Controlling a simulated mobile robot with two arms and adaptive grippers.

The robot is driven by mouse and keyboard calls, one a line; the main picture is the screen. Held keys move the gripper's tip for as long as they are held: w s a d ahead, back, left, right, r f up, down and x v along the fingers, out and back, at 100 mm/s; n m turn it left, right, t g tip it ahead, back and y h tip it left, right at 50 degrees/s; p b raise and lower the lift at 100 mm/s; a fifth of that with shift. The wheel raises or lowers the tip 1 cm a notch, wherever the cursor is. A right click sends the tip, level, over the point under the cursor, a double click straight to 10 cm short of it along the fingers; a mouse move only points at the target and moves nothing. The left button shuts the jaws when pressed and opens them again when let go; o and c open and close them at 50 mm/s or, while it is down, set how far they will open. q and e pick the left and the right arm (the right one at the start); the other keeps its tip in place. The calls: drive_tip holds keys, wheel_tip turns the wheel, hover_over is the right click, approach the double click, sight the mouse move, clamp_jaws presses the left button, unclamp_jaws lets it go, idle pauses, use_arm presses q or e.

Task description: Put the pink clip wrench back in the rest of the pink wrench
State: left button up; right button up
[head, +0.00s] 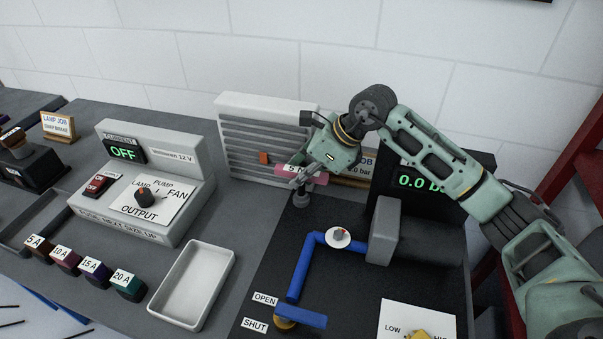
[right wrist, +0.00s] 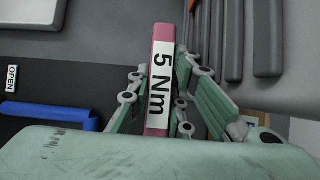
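The pink clip wrench (head: 317,179), with a white "5 Nm" label, is between the fingers of my right gripper (head: 306,176) above the back of the black mat. In the right wrist view the wrench (right wrist: 161,85) lies between the two green fingers (right wrist: 158,104), which close on it from both sides. A dark grey round piece (head: 302,198) shows just below the wrench; I cannot tell whether it belongs to the wrench. I cannot make out the rest of the pink wrench. My left gripper is not in view.
A slatted light panel (head: 265,110) stands behind the wrench. A blue pipe (head: 301,268) with a valve runs in front, beside a grey cylinder (head: 425,240) and a pressure display (head: 420,181). An empty white tray (head: 195,284) and colored fuses (head: 95,272) lie left.

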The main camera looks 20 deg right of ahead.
drive_tip(key=o, duration=0.5)
drive_tip(key=shift+r, duration=0.15)
drive_tip(key=shift+s, duration=0.1)
drive_tip(key=shift+d+r, duration=0.3)
drive_tip(key=shift+r, duration=0.1)
drive_tip(key=v, duration=1.1)
drive_tip(key=shift+s+f, duration=0.1)
drive_tip(key=shift+s, duration=0.15)
